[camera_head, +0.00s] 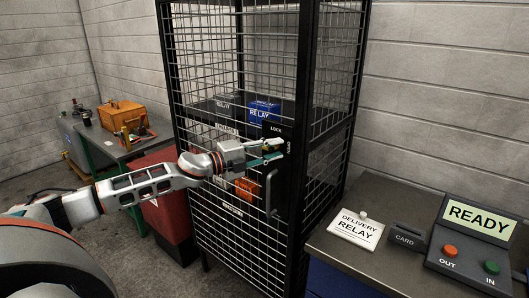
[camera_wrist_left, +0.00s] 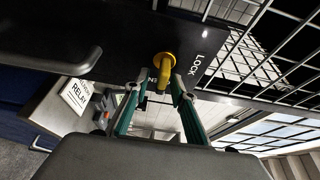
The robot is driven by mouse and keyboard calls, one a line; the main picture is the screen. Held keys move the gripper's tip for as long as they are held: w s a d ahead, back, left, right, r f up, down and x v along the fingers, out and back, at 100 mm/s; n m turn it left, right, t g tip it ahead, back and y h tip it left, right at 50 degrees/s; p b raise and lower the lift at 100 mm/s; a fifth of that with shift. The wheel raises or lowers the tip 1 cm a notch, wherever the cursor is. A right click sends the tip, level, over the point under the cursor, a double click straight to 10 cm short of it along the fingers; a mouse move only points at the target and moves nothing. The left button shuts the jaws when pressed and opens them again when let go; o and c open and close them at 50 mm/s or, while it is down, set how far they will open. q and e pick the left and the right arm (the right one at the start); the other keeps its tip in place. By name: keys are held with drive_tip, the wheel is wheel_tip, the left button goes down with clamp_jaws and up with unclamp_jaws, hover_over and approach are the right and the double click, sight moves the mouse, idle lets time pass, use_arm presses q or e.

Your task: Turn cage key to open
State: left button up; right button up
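The tall wire cage (camera_head: 232,205) stands in the middle of the head view with its door closed. A black lock plate (camera_head: 274,133) on the door reads LOCK at its top and OPEN at its right side. My left gripper (camera_head: 274,152) is at this plate, its fingers apart. The yellow cage key (camera_wrist_left: 163,66) shows in the left wrist view between the two green-sided fingertips (camera_wrist_left: 159,80). A gap shows on the left of the key; contact on the right cannot be told. Which mark the key points to is unclear. My right gripper is not in view.
Inside the cage a blue relay box (camera_head: 263,111) sits on a shelf, with an orange item (camera_head: 247,189) lower down. A counter (camera_head: 378,264) with a READY panel (camera_head: 475,222) stands at right.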

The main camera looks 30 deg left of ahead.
use_arm(q)
drive_tip(key=v, duration=1.2)
idle(0.6)
drive_tip(key=shift+d, duration=0.1)
idle(0.4)
